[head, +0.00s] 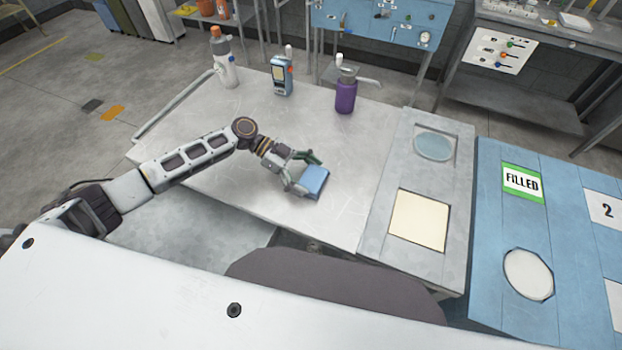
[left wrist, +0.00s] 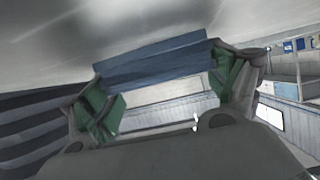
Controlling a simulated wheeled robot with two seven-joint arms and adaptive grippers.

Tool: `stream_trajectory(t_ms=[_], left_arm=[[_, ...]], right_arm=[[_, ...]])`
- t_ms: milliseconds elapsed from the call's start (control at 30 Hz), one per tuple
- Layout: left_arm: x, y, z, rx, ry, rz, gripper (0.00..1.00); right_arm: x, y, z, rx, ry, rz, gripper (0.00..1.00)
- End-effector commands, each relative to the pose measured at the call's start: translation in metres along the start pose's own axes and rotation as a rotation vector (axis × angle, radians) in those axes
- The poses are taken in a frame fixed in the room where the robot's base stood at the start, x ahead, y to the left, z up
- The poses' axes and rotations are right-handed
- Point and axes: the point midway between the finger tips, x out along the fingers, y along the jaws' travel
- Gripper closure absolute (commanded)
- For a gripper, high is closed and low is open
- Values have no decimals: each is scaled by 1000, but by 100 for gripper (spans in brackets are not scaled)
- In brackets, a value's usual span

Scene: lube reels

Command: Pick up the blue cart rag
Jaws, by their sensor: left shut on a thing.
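The blue cart rag (head: 316,181) is a small folded blue block at the middle of the metal cart top (head: 200,130) in the head view. My left gripper (head: 305,174) reaches in from the left and is shut on the rag, with a green-padded finger at its far side. In the left wrist view the rag (left wrist: 155,60) spans between the two green finger pads of the left gripper (left wrist: 165,92). I cannot tell whether the rag touches the cart top. My right gripper is not in view.
A clear bottle with an orange cap (head: 224,62), a blue handheld device (head: 281,76) and a purple container (head: 345,95) stand along the back of the cart. A grey panel (head: 380,245) with recesses and a blue panel marked FILLED (head: 495,270) lie to the right.

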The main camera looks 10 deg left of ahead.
Motion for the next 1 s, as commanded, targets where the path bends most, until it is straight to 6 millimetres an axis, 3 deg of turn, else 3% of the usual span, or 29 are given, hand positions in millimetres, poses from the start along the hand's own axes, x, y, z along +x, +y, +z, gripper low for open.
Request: stream_trajectory(t_ms=[333, 800, 1000], left_arm=[[-7, 0, -14, 2, 0, 0, 35], [-35, 0, -73, 2, 0, 0, 35], [-42, 0, -87, 0, 0, 0, 35]], right_arm=[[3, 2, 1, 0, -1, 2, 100], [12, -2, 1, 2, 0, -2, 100], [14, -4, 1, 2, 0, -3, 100]])
